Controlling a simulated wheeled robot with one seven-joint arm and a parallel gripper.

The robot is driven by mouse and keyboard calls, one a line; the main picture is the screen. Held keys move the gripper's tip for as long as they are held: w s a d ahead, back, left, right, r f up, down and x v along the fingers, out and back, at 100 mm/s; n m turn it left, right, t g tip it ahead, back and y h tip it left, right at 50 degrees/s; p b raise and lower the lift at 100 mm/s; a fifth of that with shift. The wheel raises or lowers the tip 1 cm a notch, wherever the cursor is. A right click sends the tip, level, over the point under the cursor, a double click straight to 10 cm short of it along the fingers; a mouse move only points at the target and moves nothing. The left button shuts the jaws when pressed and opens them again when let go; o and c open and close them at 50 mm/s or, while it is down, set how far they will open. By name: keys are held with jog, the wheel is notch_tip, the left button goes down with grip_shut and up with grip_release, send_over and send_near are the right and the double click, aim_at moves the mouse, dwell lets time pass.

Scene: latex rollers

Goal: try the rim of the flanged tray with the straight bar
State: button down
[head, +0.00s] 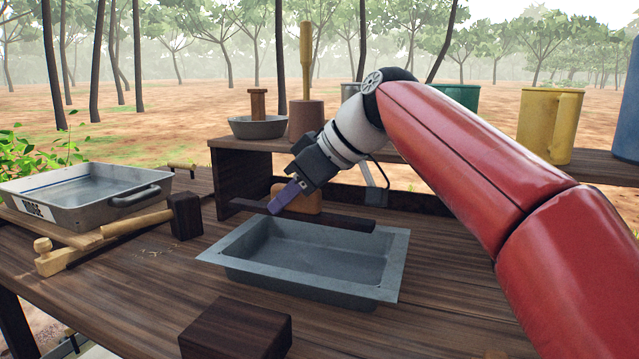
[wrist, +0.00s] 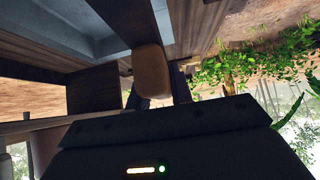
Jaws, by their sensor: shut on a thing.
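The flanged tray (head: 305,288) is a grey, empty pan with a flat rim on the dark wooden bench; part of it shows in the wrist view (wrist: 85,28). The straight bar (head: 345,221) is long and dark, with a tan wooden block (head: 308,203) at it that looks like its grip. My gripper (head: 286,197) is shut on this grip, which shows between the fingers in the wrist view (wrist: 152,72). The bar runs along the tray's far rim and looks nearly level. I cannot tell whether it touches the rim. The gripper hides part of the bar.
A pale metal tray (head: 110,207) and a wooden mallet (head: 187,216) lie at left. A dark block (head: 236,330) stands at the near edge. A raised shelf behind holds a bowl (head: 258,128), a yellow mug (head: 549,125) and other vessels. The bench right of the tray is clear.

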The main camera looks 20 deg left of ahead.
aim_at(319, 223)
jog(key=shift+s+a+n+g, duration=0.15)
jog(key=shift+s+a+n, duration=0.1)
jog(key=shift+a, duration=0.2)
jog(key=shift+s+a+n+g, duration=0.15)
jog(key=shift+s+a, duration=0.05)
jog(key=shift+a, duration=0.25)
jog(key=shift+d+f, duration=0.1)
notch_tip(319, 223, down, 9)
jog(key=b, duration=0.8)
jog(key=shift+f, duration=0.15)
jog(key=shift+f+b, duration=0.3)
jog(key=shift+b, duration=0.05)
jog(key=c, duration=1.2)
grip_release()
jog(key=shift+o, duration=0.2)
jog(key=p+v, duration=0.1)
jog(key=v, duration=0.7)
